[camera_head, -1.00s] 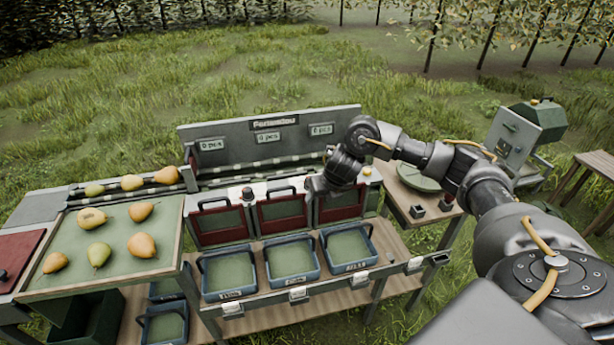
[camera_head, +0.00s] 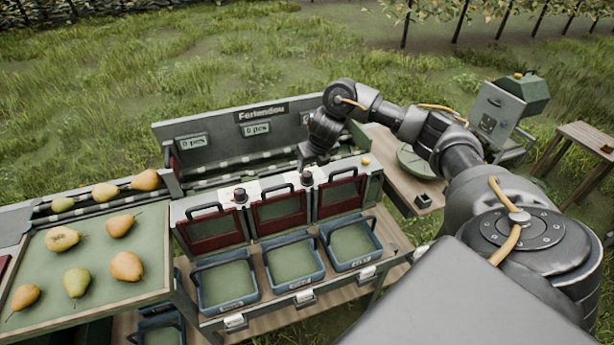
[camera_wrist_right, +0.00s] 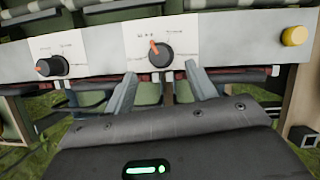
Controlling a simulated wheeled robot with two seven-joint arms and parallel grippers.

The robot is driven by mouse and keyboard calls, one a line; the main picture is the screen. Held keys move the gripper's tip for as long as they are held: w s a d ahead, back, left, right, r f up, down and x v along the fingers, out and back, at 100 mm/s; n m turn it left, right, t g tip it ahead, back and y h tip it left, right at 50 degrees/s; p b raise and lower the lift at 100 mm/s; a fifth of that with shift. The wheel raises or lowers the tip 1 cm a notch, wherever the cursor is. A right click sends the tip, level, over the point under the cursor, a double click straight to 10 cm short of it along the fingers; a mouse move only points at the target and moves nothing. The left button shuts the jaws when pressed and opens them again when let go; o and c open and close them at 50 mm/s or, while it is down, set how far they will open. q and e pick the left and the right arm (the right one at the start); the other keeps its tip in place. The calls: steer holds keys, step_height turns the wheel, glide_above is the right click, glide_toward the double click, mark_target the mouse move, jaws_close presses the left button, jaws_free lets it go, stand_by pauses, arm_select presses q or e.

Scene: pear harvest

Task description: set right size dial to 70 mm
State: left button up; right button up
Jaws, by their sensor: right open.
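The right size dial (camera_wrist_right: 160,54) is a dark round knob with an orange pointer on a pale panel. In the right wrist view its pointer tilts up and slightly left; the scale print is too small to read. It also shows in the head view (camera_head: 307,178), just below my right gripper. My right gripper (camera_wrist_right: 161,88) is open, its two grey fingers spread to either side below the dial, with nothing held. I cannot tell whether they touch it. The left size dial (camera_wrist_right: 53,66) stands to the left, also in the head view (camera_head: 240,196). My left gripper is out of view.
A yellow button (camera_wrist_right: 294,36) sits right of the dials. Red gates (camera_head: 280,208) and blue crates (camera_head: 292,262) line the sorter's front. A tray (camera_head: 140,285) with several pears stands at left. A side table (camera_head: 384,150) is at right.

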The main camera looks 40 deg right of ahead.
mark_target(308, 174)
steer(key=x, duration=0.6)
steer(key=shift+w+f, duration=0.2)
steer(key=shift+f, duration=0.15)
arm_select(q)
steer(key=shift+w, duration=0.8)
arm_select(e)
steer(key=shift+w+f, duration=0.15)
steer(key=shift+f, duration=0.2)
steer(key=shift+c, duration=0.5)
